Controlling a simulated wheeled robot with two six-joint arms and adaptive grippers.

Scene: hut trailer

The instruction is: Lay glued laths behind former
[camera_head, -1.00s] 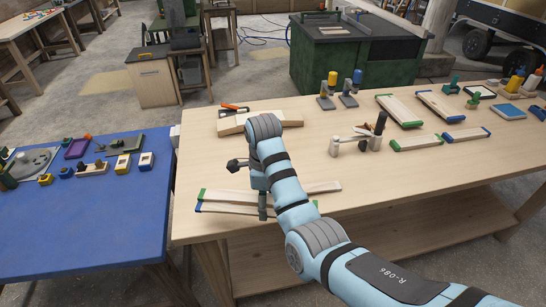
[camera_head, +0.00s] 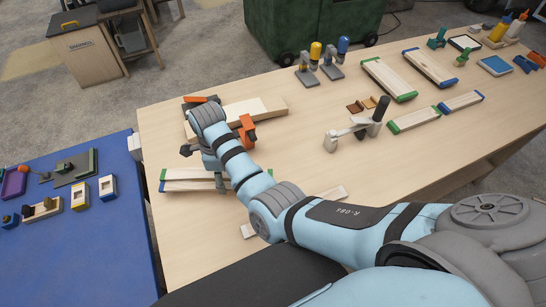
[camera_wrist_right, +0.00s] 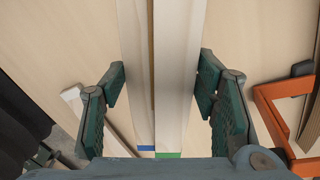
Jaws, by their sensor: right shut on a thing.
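Two pale laths lie side by side near the table's left end in the head view, one with a green end (camera_head: 170,174) and one with a blue end (camera_head: 172,187). My right gripper (camera_head: 222,182) reaches down over them from my blue arm, which hides their far part. In the right wrist view my right gripper (camera_wrist_right: 161,85) has a green-padded finger on each side of the two laths (camera_wrist_right: 175,70) and is shut on them. A thick pale wooden block (camera_head: 258,108), perhaps the former, lies behind the gripper. My left gripper is not in view.
An orange clamp-like frame (camera_head: 247,131) stands close beside my right wrist and the block; it also shows in the wrist view (camera_wrist_right: 272,118). Another pale strip (camera_head: 330,195) lies partly under my arm.

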